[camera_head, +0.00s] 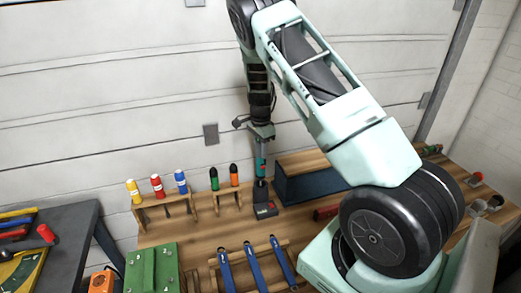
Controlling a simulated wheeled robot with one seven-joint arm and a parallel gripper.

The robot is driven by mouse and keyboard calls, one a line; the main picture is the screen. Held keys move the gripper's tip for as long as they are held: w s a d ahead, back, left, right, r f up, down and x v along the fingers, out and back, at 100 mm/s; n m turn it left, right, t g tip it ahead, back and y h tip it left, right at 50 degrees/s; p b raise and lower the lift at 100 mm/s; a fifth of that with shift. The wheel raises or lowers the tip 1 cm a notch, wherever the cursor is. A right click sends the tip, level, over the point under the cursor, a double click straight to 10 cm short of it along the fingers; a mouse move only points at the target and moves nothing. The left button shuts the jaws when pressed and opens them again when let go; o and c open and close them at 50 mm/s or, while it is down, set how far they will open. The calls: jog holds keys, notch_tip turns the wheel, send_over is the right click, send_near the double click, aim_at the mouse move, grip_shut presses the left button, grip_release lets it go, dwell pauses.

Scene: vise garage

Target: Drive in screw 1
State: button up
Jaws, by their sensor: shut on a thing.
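My gripper (261,136) points straight down over the wooden workbench near the back wall. It is shut on the upper part of an upright power tool (261,167), teal and dark grey, with a dark base marked in red. The tool's base is at bench level, but I cannot tell whether it touches the bench. My fingers are small and partly merged with the tool. A green block-like fixture (152,268) with small fittings stands at the front left of the bench. Screw 1 cannot be made out.
A wooden rack holds yellow, red and blue bottles (157,187). Green and orange-handled tools (224,178) stand beside it. Blue-handled tools (254,262) lie in front. A dark blue box (309,186) is right of the held tool. A dark side table (66,228) stands left.

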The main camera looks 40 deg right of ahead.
jog(key=shift+r+p, duration=2)
jog(key=shift+r, duration=1.15)
jog(key=o, duration=0.4)
jog(key=c, duration=0.4)
